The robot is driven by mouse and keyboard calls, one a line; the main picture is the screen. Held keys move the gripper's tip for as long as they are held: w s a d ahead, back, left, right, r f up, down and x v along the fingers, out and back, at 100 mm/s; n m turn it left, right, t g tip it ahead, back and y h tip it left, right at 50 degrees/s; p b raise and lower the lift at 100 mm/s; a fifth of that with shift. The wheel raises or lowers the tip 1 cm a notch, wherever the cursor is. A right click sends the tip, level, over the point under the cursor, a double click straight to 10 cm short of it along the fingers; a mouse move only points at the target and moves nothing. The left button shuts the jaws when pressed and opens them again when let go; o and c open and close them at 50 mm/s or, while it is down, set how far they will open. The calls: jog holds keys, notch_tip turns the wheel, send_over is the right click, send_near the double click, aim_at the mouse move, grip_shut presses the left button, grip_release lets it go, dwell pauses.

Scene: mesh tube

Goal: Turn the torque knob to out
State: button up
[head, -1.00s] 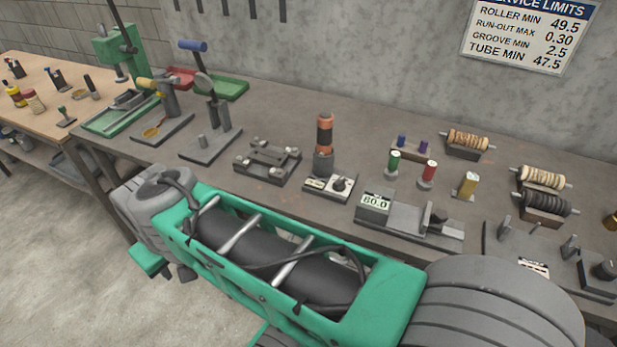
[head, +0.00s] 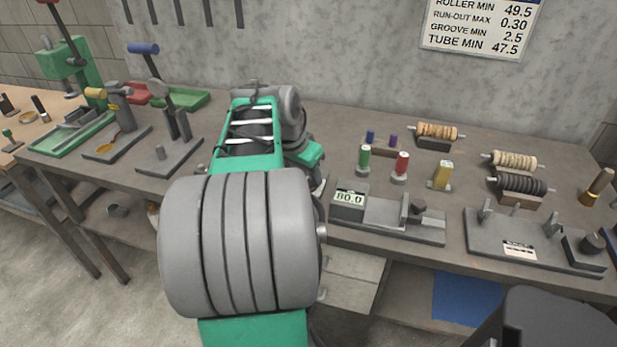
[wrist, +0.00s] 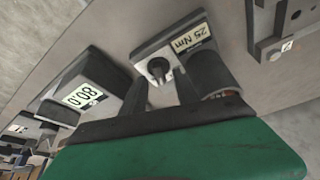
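The torque knob (wrist: 158,69) is a small dark round knob on a grey base plate (wrist: 146,48) with a "25 Nm" label, in the wrist view. Its setting is too small to read. My gripper (wrist: 160,82) is open, its two dark fingers pointing towards the base. The knob shows between the fingertips; I cannot tell whether they touch it. A dark cylindrical post (wrist: 214,74) stands on the same base, right beside one finger. In the head view my arm hides the knob and the gripper's fingers.
A gauge (head: 349,198) reading 80.0 stands close beside the knob's base, and shows in the wrist view too (wrist: 85,92). Coloured cylinders, such as a red one (head: 400,166), stand behind it. Part of a grey fixture (wrist: 280,30) lies on the post's other side.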

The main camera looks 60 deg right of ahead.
jog(key=shift+d+f, duration=0.2)
jog(key=shift+f, duration=0.2)
grip_shut()
dwell(0.4)
